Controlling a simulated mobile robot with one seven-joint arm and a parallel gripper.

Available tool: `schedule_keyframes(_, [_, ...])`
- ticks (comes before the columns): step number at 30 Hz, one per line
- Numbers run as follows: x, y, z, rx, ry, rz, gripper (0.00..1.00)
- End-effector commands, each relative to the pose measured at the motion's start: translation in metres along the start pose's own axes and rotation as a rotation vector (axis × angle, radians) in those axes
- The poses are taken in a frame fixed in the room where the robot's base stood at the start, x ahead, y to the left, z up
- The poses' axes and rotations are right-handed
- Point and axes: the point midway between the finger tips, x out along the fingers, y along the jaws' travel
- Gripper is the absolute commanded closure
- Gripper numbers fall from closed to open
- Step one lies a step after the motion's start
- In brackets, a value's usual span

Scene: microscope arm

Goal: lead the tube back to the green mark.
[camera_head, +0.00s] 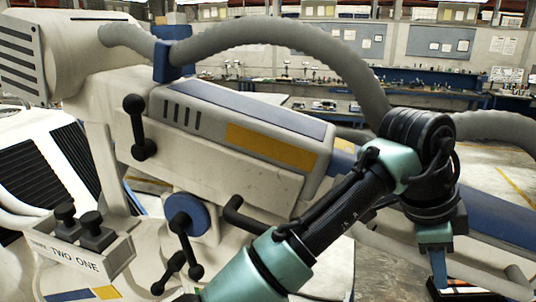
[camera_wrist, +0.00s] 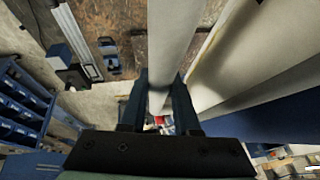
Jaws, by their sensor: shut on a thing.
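My gripper (camera_head: 439,280) is at the lower right of the head view, pointing down beside the microscope arm; its fingertips run close to the bottom edge. In the wrist view my gripper (camera_wrist: 160,104) has its two dark fingers on either side of a pale, smooth tube (camera_wrist: 172,42). It is shut on this tube, which runs from the top edge down between the fingers. The tube's far end is hidden. I cannot make out a green mark in either view.
The big white microscope arm (camera_head: 215,150), with blue and yellow panels, fills the head view's middle. A thick grey ribbed hose (camera_head: 270,30) arches above it, passing behind my arm. Black knobs (camera_head: 134,103) stick out on the left. Workbenches (camera_head: 320,88) stand far behind.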

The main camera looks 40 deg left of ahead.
Motion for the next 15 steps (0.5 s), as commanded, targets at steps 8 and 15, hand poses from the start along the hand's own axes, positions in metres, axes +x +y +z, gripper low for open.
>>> schedule_keyframes(8, [-0.003, 0.000, 0.005, -0.002, -0.001, 0.003, 1.00])
schedule_keyframes(15, [-0.008, 0.000, 0.012, -0.002, -0.005, 0.003, 1.00])
